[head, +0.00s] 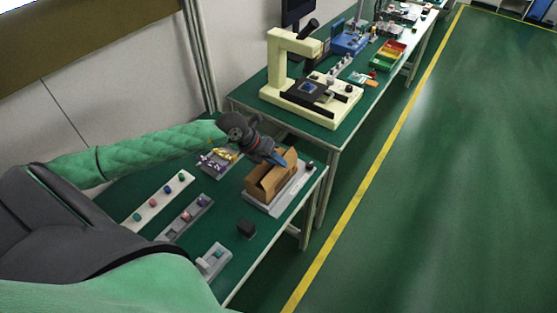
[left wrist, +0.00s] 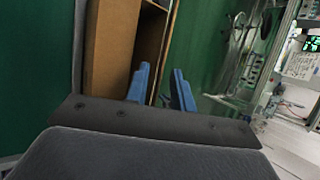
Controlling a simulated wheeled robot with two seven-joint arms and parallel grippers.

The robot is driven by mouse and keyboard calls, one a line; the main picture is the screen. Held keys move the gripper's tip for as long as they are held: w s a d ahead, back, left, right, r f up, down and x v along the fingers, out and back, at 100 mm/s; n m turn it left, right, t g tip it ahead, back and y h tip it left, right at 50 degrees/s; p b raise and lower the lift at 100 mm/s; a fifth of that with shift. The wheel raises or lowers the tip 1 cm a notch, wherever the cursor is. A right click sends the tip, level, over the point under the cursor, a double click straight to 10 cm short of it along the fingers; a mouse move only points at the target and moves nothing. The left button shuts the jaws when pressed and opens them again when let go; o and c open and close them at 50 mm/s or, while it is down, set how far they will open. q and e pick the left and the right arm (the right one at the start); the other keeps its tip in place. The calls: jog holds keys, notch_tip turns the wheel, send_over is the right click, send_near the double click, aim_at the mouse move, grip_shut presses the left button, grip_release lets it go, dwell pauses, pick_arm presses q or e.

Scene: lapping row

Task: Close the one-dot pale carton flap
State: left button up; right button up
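A brown carton (head: 262,184) sits on a light grey base plate (head: 298,190) near the right edge of the green table. Its top looks at least partly open, with brown panels standing up. I cannot make out a dot or tell which flap is the pale one. My left gripper (head: 279,159), with blue fingertips, is at the carton's top and hides part of it. My right gripper is not in view.
A white strip with coloured knobs (head: 158,204), a grey strip with knobs (head: 185,216), a small black block (head: 246,229) and a grey switch block (head: 213,261) lie on the table. A tray with yellow and purple parts (head: 216,162) is behind my left gripper.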

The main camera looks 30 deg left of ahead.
pick_arm(q)
jog(key=shift+w+d+f, duration=0.2)
jog(key=shift+d+f, duration=0.15)
jog(key=shift+f, duration=0.15)
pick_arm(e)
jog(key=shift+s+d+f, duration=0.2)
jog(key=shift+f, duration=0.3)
pick_arm(q)
grip_shut()
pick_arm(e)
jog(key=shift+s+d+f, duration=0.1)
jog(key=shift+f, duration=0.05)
pick_arm(q)
jog(key=h+b, duration=0.2)
jog(key=b, duration=0.1)
jog(key=a+f+n+h+b, duration=0.1)
jog(key=b, duration=0.2)
jog(key=shift+h, duration=0.4)
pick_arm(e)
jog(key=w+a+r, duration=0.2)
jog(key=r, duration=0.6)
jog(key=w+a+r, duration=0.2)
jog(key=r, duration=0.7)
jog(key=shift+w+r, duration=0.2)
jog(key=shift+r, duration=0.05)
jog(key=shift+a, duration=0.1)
